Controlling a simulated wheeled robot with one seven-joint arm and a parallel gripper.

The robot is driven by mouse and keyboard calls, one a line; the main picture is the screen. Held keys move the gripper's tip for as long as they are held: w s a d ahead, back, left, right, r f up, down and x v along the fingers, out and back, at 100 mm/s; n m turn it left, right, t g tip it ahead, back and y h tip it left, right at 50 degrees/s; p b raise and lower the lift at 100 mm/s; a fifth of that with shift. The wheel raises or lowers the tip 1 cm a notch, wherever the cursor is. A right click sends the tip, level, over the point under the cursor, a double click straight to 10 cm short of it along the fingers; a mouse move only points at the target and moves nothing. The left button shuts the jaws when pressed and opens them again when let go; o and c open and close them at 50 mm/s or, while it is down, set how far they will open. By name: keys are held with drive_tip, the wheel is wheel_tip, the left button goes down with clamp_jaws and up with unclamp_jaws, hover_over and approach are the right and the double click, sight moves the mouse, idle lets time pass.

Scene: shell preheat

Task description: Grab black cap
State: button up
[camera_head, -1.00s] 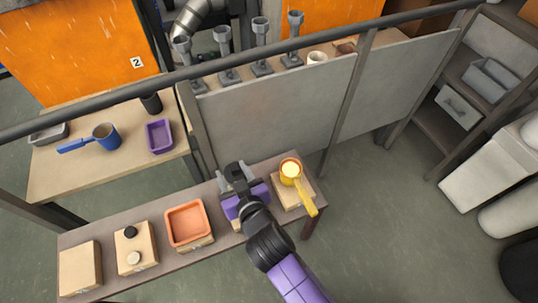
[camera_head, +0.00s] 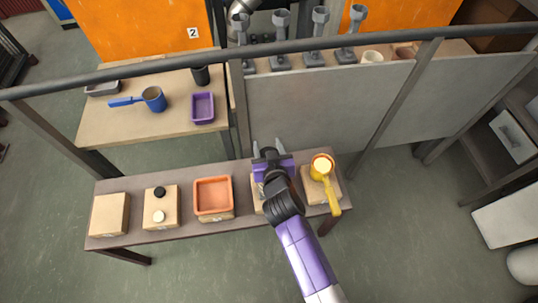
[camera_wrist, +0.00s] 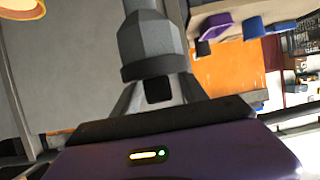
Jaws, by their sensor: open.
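The black cap (camera_head: 160,192) sits on a small wooden block (camera_head: 161,222) on the long brown table, behind a cream cap (camera_head: 158,216) on the same block. My gripper (camera_head: 269,147) is open over the right part of the table, between the orange tray and the yellow pot. It is well to the right of the black cap. In the wrist view my gripper's purple body fills the bottom, and the black cap does not show there. I see nothing held between the fingers.
An orange tray (camera_head: 213,213) stands between my gripper and the cap block. A yellow pot (camera_head: 322,167) stands on a block at the right. A bare wooden block (camera_head: 109,214) is at the left end. A metal rail (camera_head: 130,83) crosses behind the table.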

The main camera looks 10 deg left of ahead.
drive_tip(key=shift+c, duration=0.4)
clamp_jaws()
